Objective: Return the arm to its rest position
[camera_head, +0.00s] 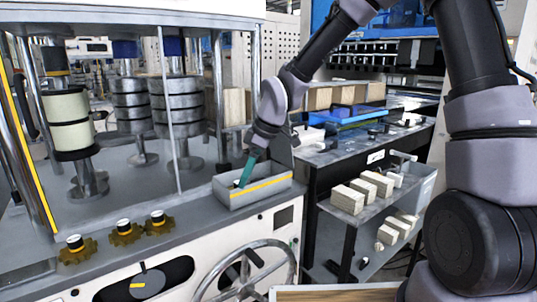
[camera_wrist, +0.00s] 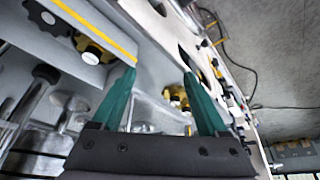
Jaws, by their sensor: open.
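My gripper (camera_head: 241,183) is at the end of my arm, which reaches from the right across to the machine at left centre. Its teal fingers point down at the grey bin with a yellow stripe (camera_head: 262,190). I cannot tell whether the tips are inside the bin or just above it. In the wrist view, my gripper (camera_wrist: 159,72) shows its two teal fingers spread wide, with nothing held between them. Black and yellow knobs and the machine's grey surface show beyond the fingers.
The machine's metal post (camera_head: 218,95) stands left of my gripper. A handwheel (camera_head: 245,270) projects from its front. Right of the bin, a shelf cart holds pale wooden blocks (camera_head: 347,199), and a workbench carries a blue tray (camera_head: 355,117). Cables lie on the floor (camera_wrist: 275,50).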

